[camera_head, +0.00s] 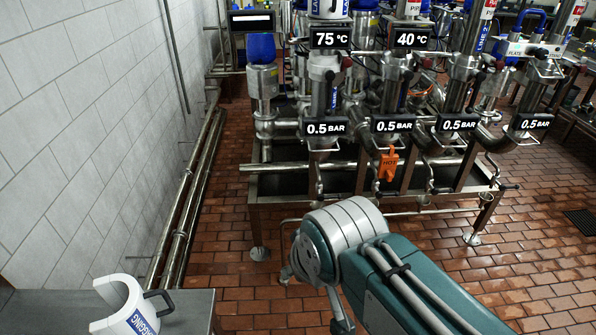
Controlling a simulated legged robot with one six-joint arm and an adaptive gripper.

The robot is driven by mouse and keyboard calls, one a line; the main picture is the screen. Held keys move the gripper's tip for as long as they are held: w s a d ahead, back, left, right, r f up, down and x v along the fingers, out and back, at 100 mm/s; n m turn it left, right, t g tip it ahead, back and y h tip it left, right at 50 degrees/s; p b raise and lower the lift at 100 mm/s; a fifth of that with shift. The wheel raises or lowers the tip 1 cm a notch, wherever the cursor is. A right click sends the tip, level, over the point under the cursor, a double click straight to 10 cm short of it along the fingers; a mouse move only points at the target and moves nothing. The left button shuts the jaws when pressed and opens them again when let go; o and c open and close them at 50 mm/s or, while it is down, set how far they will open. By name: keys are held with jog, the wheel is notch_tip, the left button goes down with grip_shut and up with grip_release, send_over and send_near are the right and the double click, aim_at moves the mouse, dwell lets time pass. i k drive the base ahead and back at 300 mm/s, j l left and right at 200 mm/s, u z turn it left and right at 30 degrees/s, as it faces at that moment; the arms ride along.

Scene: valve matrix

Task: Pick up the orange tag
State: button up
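The orange tag (388,166) hangs upright on the valve rack, below the second pressure display from the left. It carries dark lettering that seems to read "HOT". It hangs among pipes and valve handles, and its upper end is near a fitting that I cannot make out. My teal and grey arm fills the lower middle of the view, below and in front of the tag, with a clear gap in the picture between them. My gripper cannot be made out; the arm's grey joint hides what lies behind it.
A steel valve rack (300,199) with displays, pipes and handles stands ahead. A white tiled wall (70,120) with pipes (190,190) is at the left. A white labelled part (130,305) sits on a metal table (196,312) at lower left. Brick-coloured floor (525,260) is open at right.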

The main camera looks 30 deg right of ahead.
aim_at(387, 165)
jog(key=l+z, duration=0.1)
jog(key=z, duration=0.3)
jog(key=l+z, duration=0.1)
jog(key=z, duration=0.3)
jog(key=l+z, duration=0.1)
jog(key=z, duration=0.35)
jog(key=i+l+u, duration=0.5)
jog(key=l, duration=0.4)
jog(key=i, duration=0.05)
